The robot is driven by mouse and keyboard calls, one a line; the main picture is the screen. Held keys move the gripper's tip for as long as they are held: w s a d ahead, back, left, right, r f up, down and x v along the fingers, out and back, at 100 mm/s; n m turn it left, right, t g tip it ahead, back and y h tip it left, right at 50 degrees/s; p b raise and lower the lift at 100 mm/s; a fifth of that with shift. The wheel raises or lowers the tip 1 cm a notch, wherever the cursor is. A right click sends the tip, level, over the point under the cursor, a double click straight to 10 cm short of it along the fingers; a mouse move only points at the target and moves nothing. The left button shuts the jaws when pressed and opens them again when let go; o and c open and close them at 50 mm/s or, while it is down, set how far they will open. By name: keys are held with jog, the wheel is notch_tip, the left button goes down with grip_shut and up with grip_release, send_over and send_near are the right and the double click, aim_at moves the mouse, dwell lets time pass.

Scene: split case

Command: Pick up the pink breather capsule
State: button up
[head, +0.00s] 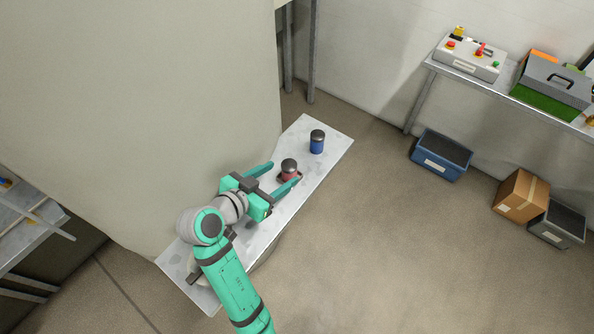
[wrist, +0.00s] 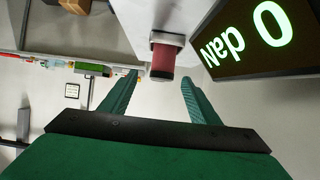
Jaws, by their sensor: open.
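The pink breather capsule (head: 289,174), a small cylinder with a grey-brown top, stands on a narrow pale slab. My gripper (head: 284,172) is open, its two teal fingers reaching along either side of the capsule in the head view. In the wrist view the capsule (wrist: 163,60) appears reddish with a grey end, just beyond and between the fingertips (wrist: 159,77). A gap shows on both sides of it. I cannot tell whether either finger touches it. Part of its lower side is hidden by the near finger in the head view.
A blue capsule (head: 317,143) stands farther along the slab (head: 325,162). A large beige curved wall (head: 140,90) borders the slab's left side. Open floor (head: 370,240) lies to the right. A dark panel (wrist: 262,40) with glowing characters fills the wrist view's upper right.

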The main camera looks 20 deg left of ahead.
aim_at(286, 171)
jog(key=x, duration=0.4)
jog(key=shift+d, duration=0.1)
jog(key=shift+a+x, duration=0.15)
jog(key=shift+x, duration=1.4)
jog(key=shift+a+x, duration=0.2)
jog(key=shift+x, duration=1.35)
jog(key=shift+f, duration=0.15)
jog(key=shift+c, duration=0.3)
jog(key=c, duration=1.1)
